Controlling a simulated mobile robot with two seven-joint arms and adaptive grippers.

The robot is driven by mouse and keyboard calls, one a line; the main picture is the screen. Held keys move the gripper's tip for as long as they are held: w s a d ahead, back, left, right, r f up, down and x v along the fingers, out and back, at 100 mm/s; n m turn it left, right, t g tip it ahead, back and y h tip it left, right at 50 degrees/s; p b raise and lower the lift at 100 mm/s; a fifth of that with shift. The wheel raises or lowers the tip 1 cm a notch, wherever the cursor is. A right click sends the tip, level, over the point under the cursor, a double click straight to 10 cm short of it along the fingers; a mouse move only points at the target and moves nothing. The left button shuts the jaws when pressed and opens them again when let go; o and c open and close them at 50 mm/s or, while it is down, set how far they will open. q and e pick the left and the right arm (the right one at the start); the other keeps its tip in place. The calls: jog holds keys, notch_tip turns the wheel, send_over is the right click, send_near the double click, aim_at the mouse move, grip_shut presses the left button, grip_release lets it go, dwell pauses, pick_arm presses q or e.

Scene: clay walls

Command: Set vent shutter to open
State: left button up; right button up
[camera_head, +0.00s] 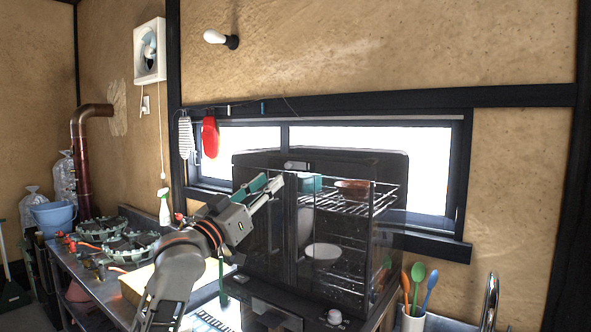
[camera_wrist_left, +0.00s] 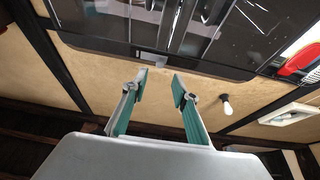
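A white square box with a fan-like opening (camera_head: 149,50), the only vent-like thing I see, hangs high on the clay wall at the left of the head view, with a pull cord below it. In the left wrist view a pale box (camera_wrist_left: 293,113) at the right edge looks like the same one. I cannot tell its shutter's state. My left gripper (camera_head: 262,184) is in front of the dark glass cabinet, far below and right of the fan box. In the left wrist view its teal fingers (camera_wrist_left: 161,80) are apart with nothing between them. My right gripper is out of view.
The glass cabinet (camera_head: 335,255) with wire racks and bowls stands before the window. A bulb (camera_head: 216,37), a red mitt (camera_head: 210,136) and a copper pipe (camera_head: 82,150) are on or near the walls. Spoons (camera_head: 417,285) stand in a cup at right.

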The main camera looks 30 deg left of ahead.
aim_at(286, 167)
pick_arm(q)
jog(key=p+x, duration=0.1)
jog(key=x, duration=0.5)
jog(key=shift+w, duration=0.4)
jog(key=shift+c, duration=0.3)
grip_shut()
